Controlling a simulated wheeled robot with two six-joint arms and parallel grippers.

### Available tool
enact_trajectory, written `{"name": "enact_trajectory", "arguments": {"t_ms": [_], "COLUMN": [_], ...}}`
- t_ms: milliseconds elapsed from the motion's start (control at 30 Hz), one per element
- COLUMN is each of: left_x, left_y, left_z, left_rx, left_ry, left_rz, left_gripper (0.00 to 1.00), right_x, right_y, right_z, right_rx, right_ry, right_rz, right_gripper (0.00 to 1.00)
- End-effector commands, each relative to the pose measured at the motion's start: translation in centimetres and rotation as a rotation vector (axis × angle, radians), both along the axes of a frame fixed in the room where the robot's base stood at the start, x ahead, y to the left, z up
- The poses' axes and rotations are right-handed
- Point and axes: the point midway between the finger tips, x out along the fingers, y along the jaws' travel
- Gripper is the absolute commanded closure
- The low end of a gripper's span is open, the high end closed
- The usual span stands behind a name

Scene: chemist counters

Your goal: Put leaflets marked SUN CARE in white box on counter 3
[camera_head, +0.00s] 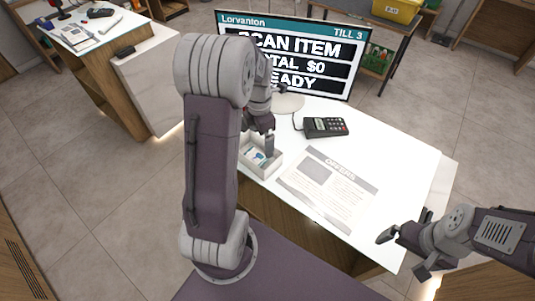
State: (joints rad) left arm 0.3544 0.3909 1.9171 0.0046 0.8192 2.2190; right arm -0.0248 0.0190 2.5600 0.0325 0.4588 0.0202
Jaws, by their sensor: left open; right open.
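A small white box (268,171) stands near the left edge of the white counter. Something pale with blue print, perhaps leaflets (259,158), lies inside it; its wording is too small to read. My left gripper (266,145) is open, pointing down at the box, and partly hidden by my own arm. I cannot tell whether it touches the contents. My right gripper (405,250) is open and empty near the counter's front right edge.
A till screen (290,50) marked TILL 3 stands at the counter's back, with a black card terminal (326,127) in front. A printed OFFERS sheet (328,188) lies mid-counter. Another counter (135,60) stands back left. A yellow bin (396,10) sits on a table behind.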

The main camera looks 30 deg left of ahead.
Motion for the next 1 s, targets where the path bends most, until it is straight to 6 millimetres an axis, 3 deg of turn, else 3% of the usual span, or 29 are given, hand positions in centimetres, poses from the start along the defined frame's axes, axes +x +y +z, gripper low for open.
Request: {"name": "enact_trajectory", "arguments": {"t_ms": [100,300,400,500,633,867,1000], "left_x": [-1.9,-6.2,-8.3,-9.7,-10.4,-10.4,-10.4], "left_y": [-4.3,-9.9,-11.7,-12.6,-13.1,-13.1,-13.1], "left_z": [-0.1,-0.7,-1.1,-1.4,-1.5,-1.5,-4.0], "left_rx": [0.014,0.069,0.102,0.126,0.142,0.142,0.142], "left_ry": [-0.021,-0.053,-0.059,-0.060,-0.059,-0.058,-0.058], "left_rz": [-0.614,-1.691,-2.110,-2.387,-2.539,-2.552,-2.551], "left_gripper": [0.01,0.01,0.01,0.01,0.01,0.01,0.01], "right_x": [0.0,0.0,0.0,0.0,0.0,0.0,0.0], "right_y": [0.0,0.0,0.0,0.0,0.0,0.0,0.0], "right_z": [0.0,0.0,0.0,0.0,0.0,0.0,-2.4], "right_rx": [0.000,0.000,0.000,0.000,0.000,0.000,0.000], "right_ry": [0.000,0.000,0.000,0.000,0.000,0.000,0.000], "right_rz": [0.000,0.000,0.000,0.000,0.000,0.000,0.000], "right_gripper": [0.01,0.01,0.01,0.01,0.01,0.01,0.01]}}
